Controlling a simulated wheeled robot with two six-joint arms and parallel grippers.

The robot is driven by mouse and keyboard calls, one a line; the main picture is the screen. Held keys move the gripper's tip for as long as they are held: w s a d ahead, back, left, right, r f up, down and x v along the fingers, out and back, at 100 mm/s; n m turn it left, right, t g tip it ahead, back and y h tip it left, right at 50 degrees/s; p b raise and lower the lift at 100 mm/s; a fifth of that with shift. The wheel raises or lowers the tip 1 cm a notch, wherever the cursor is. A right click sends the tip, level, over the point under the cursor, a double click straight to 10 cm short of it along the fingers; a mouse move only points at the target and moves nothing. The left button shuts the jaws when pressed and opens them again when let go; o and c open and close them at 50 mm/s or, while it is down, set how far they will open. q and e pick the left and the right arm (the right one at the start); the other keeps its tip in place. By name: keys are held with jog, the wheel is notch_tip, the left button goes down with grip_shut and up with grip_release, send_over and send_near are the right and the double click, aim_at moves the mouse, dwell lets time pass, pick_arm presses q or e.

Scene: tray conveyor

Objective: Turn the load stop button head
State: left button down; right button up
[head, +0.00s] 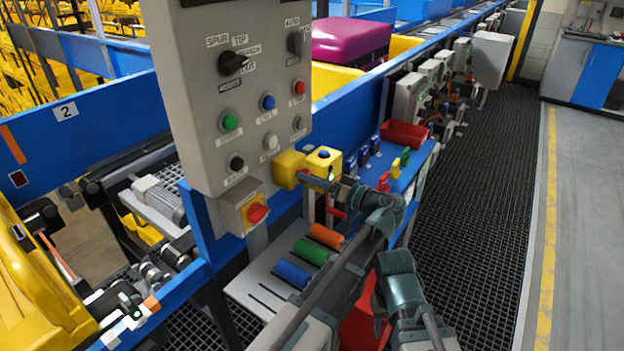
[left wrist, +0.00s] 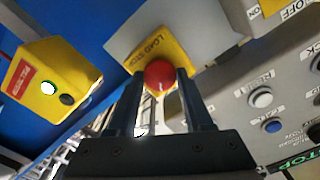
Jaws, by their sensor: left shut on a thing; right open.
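The load stop button head (left wrist: 159,76) is a round red knob on a yellow, labelled box (left wrist: 150,45) in the left wrist view. My left gripper (left wrist: 160,84) has a dark finger on either side of the head and is shut on it. In the head view my left gripper (head: 309,181) reaches leftward to the yellow load stop box (head: 289,169), and the red head is not clearly seen there. My right gripper (head: 379,318) is low at the front, open, its fingertips hard to make out, away from the button.
A second yellow box (head: 325,161) with a lit button sits close beside it. The grey control panel (head: 240,100) stands left, with a red-yellow switch (head: 256,213) below. Coloured rollers (head: 310,252) lie on a shelf under my left arm. The grated walkway (head: 480,200) at right is clear.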

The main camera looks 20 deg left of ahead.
pick_arm(q)
jog(key=shift+m, duration=0.3)
jog(key=shift+c, duration=1.5)
grip_release()
jog(key=shift+d, duration=0.1)
pick_arm(e)
jog(key=shift+d, duration=0.1)
